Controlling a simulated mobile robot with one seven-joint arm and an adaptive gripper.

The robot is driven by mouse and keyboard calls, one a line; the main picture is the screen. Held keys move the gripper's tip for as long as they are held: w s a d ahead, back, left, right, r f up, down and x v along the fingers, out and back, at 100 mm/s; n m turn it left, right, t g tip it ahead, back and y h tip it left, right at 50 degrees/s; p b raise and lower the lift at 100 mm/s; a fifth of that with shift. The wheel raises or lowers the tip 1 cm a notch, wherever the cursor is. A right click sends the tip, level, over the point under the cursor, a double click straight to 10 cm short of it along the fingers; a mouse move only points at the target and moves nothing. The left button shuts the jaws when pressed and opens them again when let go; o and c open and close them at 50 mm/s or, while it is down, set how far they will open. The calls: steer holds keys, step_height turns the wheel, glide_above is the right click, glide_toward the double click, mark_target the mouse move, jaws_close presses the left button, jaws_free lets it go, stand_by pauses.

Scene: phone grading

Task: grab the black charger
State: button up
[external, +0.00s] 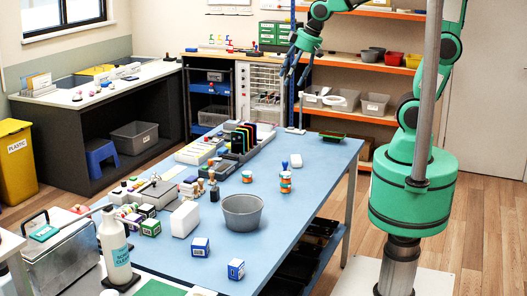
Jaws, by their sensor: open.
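My gripper (293,79) is open and empty, pointing down above the far end of the blue table (318,178). No other thing can be clearly told as the charger.
A rack of dark phones (241,138) stands left of the dark item, and a green tray (333,135) lies to its right. A grey bowl (242,212), a white box (185,219) and several small boxes stand nearer. The table's right side is mostly clear.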

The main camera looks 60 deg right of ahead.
steer(key=w+a+f+n, duration=0.1)
steer(key=w+a+f, duration=0.4)
steer(key=a+f, duration=0.2)
steer(key=w+a+f+n+g, duration=0.1)
steer(key=w+a+f, duration=0.5)
steer(key=f, duration=0.6)
steer(key=w+a+f+b, duration=0.1)
steer(key=w+a+f, duration=0.5)
steer(key=a+f, duration=0.2)
steer(key=shift+w+a+f+n+g, duration=0.15)
steer(key=shift+a+f+n+g, duration=0.2)
steer(key=shift+f, duration=0.35)
steer(key=b, duration=0.2)
glide_above(217, 189)
steer(key=s, duration=0.1)
steer(key=f, duration=0.5)
steer(key=d+f, duration=0.1)
steer(key=f, duration=0.1)
steer(key=shift+s+f, duration=0.1)
steer(key=shift+f, duration=0.1)
steer(key=shift+w+a+f, duration=0.15)
steer(key=shift+w+f, duration=0.05)
steer(key=shift+f, duration=0.25)
steer(key=shift+f, duration=0.15)
